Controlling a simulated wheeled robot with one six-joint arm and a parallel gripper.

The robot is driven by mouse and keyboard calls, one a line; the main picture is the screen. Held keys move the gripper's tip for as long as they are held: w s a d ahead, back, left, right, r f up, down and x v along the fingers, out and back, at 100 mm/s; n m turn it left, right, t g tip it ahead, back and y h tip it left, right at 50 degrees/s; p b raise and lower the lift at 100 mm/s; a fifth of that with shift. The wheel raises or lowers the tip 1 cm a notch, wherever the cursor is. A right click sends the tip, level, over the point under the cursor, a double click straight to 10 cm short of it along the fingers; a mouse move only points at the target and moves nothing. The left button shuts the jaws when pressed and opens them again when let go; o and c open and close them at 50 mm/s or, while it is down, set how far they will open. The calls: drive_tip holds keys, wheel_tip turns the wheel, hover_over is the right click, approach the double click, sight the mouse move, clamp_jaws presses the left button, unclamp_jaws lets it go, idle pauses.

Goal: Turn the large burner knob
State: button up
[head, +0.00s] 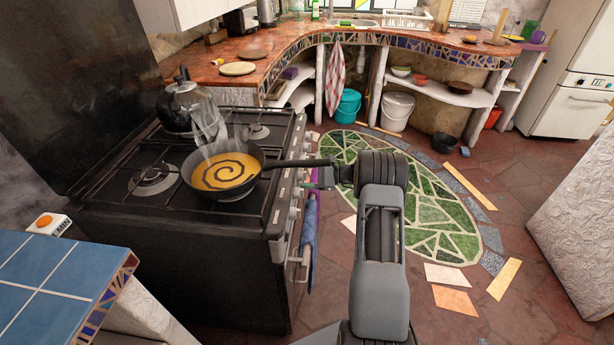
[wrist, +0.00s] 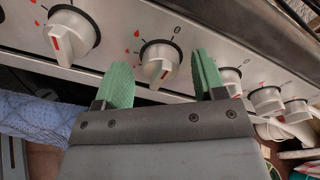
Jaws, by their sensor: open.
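The stove's front panel fills the top of the wrist view with a row of white round knobs, each with a red line. One burner knob (wrist: 160,64) shows between the two green fingertips of my gripper (wrist: 159,60), which is open and empty. I see no clear contact. Another knob (wrist: 70,36) is to the left, and several more, including this knob (wrist: 267,99), are to the right. I cannot tell from markings which one is the large burner's. In the head view the knobs (head: 294,212) line the stove's right side, and my gripper is mostly hidden by my arm.
A pan (head: 223,172) of orange food steams on the stove (head: 180,250), its handle (head: 298,163) reaching out near my arm. A kettle (head: 185,102) stands behind. A blue towel (head: 309,243) hangs on the oven front. Open tiled floor (head: 440,220) lies to the right.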

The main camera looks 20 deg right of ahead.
drive_tip(key=shift+d, duration=0.15)
drive_tip(key=v, duration=1.3)
drive_tip(key=shift+s+d, duration=0.25)
